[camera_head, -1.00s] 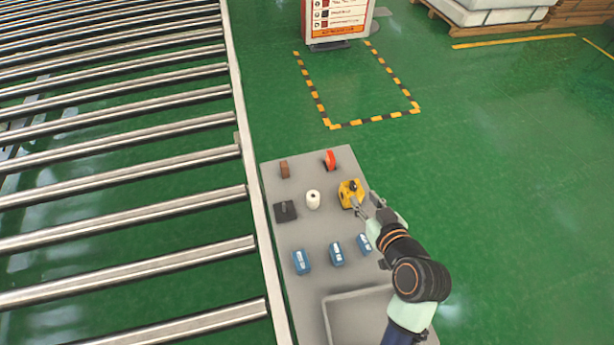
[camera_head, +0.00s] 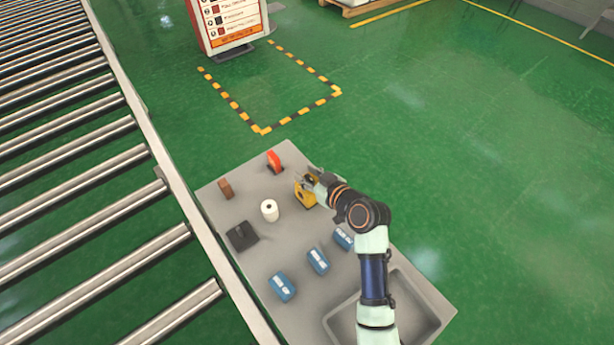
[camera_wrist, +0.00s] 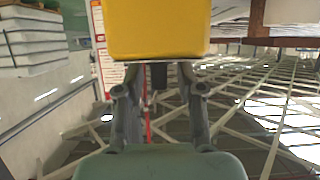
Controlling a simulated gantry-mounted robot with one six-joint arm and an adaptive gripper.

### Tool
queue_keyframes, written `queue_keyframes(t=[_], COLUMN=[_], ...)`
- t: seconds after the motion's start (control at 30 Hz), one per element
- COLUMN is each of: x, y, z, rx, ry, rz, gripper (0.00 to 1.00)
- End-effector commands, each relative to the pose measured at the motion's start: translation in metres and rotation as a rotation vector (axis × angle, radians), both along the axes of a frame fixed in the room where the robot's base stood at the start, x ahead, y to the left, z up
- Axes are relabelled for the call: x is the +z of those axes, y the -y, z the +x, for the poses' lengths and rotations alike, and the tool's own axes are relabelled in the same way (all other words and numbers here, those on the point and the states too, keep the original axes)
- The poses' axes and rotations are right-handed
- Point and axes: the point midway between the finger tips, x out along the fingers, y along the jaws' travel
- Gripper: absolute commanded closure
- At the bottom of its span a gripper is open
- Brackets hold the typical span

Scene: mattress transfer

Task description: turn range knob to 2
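A yellow device (camera_head: 305,197) with a dark top stands on the right side of the grey table (camera_head: 235,205). My gripper (camera_head: 311,178) is at its upper part and hides much of it. In the wrist view, the yellow body (camera_wrist: 158,28) fills the top middle. My gripper's two fingers (camera_wrist: 159,85) stand apart just below it. A small dark piece (camera_wrist: 159,76) sits between them, with gaps visible on both sides. It may be the range knob, but I see no markings or number on it.
A white roll (camera_head: 269,210), a red-handled item (camera_head: 274,160), a brown block (camera_head: 226,188) and a black item (camera_head: 242,236) are nearby. Blue items (camera_head: 282,286) and a grey tray (camera_head: 433,322) lie nearer. A roller conveyor (camera_head: 150,250) runs along the left.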

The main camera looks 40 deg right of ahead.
Motion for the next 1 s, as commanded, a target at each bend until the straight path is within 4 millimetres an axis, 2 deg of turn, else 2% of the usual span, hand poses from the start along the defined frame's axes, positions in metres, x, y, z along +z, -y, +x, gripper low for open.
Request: queue_keyframes(t=[0.27,0.4,0.5,1.0], x=[-0.0005,-0.0006,-0.0005,0.0035], y=[0.0001,0.0001,0.0001,-0.0005], z=[0.0023,0.0021,0.0021,0.0018], rx=[0.0,0.0,0.0,-0.07], ry=[0.0,0.0,0.0,-0.002], rz=[0.0,0.0,0.001,0.002], gripper=[0.64,0.88,1.0,1.0])
